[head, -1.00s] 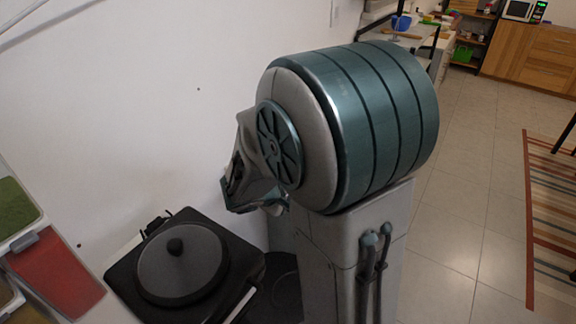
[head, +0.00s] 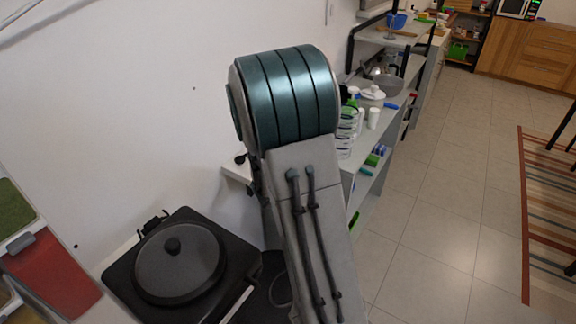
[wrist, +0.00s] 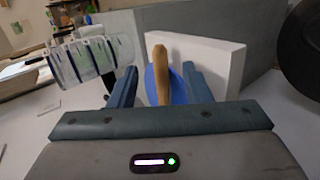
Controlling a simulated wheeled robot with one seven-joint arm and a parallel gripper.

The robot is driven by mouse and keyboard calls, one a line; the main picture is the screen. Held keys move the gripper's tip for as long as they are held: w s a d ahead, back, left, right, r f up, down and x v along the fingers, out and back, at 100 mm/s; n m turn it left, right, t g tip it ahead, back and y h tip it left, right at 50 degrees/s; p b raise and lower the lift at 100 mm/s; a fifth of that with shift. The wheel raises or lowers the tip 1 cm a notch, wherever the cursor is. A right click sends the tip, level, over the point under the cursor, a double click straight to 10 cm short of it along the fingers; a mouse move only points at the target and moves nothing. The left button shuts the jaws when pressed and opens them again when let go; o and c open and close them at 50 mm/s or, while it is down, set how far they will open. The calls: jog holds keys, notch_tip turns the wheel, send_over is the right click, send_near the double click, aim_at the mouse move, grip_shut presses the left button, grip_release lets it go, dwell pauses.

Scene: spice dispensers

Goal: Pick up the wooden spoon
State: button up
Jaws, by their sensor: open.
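The wooden spoon (wrist: 161,62) shows in the wrist view as an upright tan handle. It stands between the two fingers of my gripper (wrist: 159,76), with visible gaps on both sides. My gripper is open. A blue object (wrist: 177,87) is just behind the spoon; the lower end of the spoon is hidden behind the gripper body. In the head view my arm hides the gripper, and I cannot make out the spoon.
A white block (wrist: 217,60) stands close behind the spoon. Clear glasses (wrist: 92,60) stand to its left, and a dark round object (wrist: 305,45) is at right. A black cooker with a lidded pan (head: 180,262) is at lower left.

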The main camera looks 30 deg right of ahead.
jog(key=shift+x, duration=1.6)
grip_shut()
